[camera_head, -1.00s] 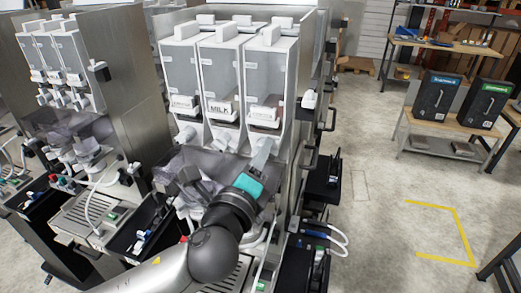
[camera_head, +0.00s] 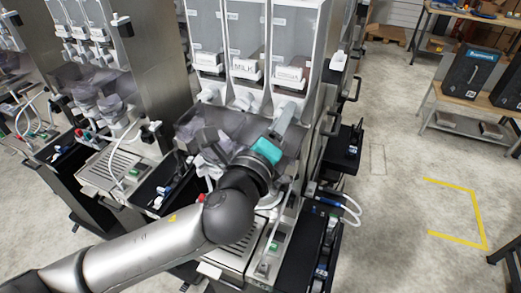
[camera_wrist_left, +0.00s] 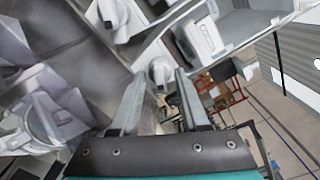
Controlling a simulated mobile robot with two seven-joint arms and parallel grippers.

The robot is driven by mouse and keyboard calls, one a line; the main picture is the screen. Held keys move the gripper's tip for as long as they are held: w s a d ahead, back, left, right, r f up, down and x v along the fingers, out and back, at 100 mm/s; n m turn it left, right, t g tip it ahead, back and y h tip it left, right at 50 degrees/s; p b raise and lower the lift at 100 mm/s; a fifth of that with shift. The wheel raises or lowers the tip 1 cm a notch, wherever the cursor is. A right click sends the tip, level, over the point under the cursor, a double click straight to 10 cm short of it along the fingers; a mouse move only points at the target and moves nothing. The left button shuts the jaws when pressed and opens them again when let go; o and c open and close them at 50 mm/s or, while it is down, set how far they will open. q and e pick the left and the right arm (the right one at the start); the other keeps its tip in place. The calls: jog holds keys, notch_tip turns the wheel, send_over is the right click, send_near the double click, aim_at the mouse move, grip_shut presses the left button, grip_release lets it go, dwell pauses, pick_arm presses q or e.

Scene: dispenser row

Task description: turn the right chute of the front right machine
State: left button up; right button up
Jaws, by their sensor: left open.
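The front right machine (camera_head: 270,38) has three clear hoppers with white chutes below them. Its right chute (camera_head: 289,103) is under the hopper labelled COCOA, at the right. My left gripper (camera_head: 287,117), with a teal band, reaches up from below to this chute. In the left wrist view the gripper (camera_wrist_left: 161,76) is open, its two fingers apart. The white rounded end of the right chute (camera_wrist_left: 159,66) shows at the gap between the fingertips; I cannot tell whether they touch it. My right gripper is not in view.
The middle chute (camera_head: 246,99) and left chute (camera_head: 211,93) hang beside it. A steel side panel (camera_head: 322,90) stands close on the right. A drip grid (camera_head: 235,245) and trays lie below. Another machine (camera_head: 130,70) stands to the left. The floor at right is open.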

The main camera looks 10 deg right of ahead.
pick_arm(q)
jog(key=v, duration=1.4)
jog(key=shift+w, duration=0.1)
